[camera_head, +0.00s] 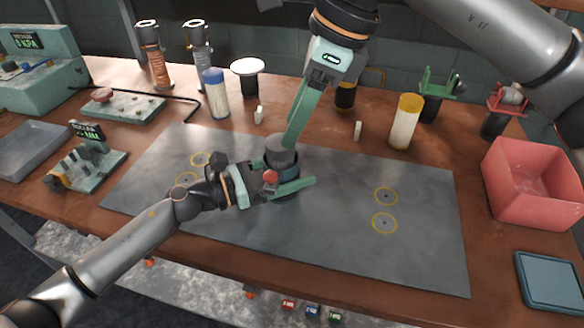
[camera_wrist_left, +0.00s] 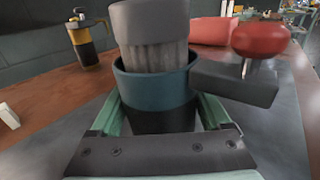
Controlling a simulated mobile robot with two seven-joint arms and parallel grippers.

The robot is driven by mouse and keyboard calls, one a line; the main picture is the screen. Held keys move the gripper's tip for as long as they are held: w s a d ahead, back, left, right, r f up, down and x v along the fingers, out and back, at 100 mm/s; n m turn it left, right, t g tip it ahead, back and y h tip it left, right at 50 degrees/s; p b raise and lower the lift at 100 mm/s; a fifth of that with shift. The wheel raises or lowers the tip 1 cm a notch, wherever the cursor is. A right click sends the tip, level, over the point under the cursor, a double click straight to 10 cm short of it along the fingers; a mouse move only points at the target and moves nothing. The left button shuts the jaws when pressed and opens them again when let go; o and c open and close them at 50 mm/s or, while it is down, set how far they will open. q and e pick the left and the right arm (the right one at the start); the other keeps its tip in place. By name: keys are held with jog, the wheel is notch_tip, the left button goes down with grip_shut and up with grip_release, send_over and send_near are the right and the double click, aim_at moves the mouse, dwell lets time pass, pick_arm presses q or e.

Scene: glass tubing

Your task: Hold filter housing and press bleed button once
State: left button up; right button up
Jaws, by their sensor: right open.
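The filter housing (camera_head: 282,158) stands upright on the grey mat, with a grey cap, ribbed neck and dark blue-black body; it fills the middle of the left wrist view (camera_wrist_left: 155,90). Its red bleed button (camera_head: 270,177) sits on a dark side bracket and shows at the right in the left wrist view (camera_wrist_left: 261,38). My left gripper (camera_head: 290,188) has its green fingers on both sides of the lower body, apparently closed against it. My right gripper (camera_head: 296,130) points down from above, open, its visible finger ending by the cap. Its other finger is hard to make out.
A pink bin (camera_head: 530,185) and blue tray (camera_head: 549,283) are at the right. Bottles, including a yellow-topped cylinder (camera_head: 405,122) and a blue-capped one (camera_head: 216,93), stand behind the mat (camera_head: 330,230). Gauge devices (camera_head: 85,165) are at the left. The mat's right half is clear.

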aim_at(270, 174)
pick_arm(q)
jog(key=c, duration=0.9)
pick_arm(e)
jog(key=shift+c, duration=0.6)
jog(key=shift+a+m, duration=0.25)
jog(key=shift+m, duration=0.05)
jog(key=shift+c, duration=0.8)
jog(key=a+m+h, duration=0.2)
jog(key=m, duration=0.1)
jog(key=shift+a+f+m+g, duration=0.2)
jog(key=shift+a+m+g, duration=0.1)
jog(key=shift+a, duration=0.05)
jog(key=c, duration=0.4)
jog(key=m, duration=0.1)
jog(key=m+h, duration=0.1)
jog(key=a+m, duration=0.1)
jog(key=shift+w+r+h, duration=0.1)
jog(key=shift+w+h, duration=0.2)
jog(key=shift+h, duration=0.1)
grip_shut()
jog(key=shift+m, duration=0.3)
jog(key=shift+f, duration=3.25)
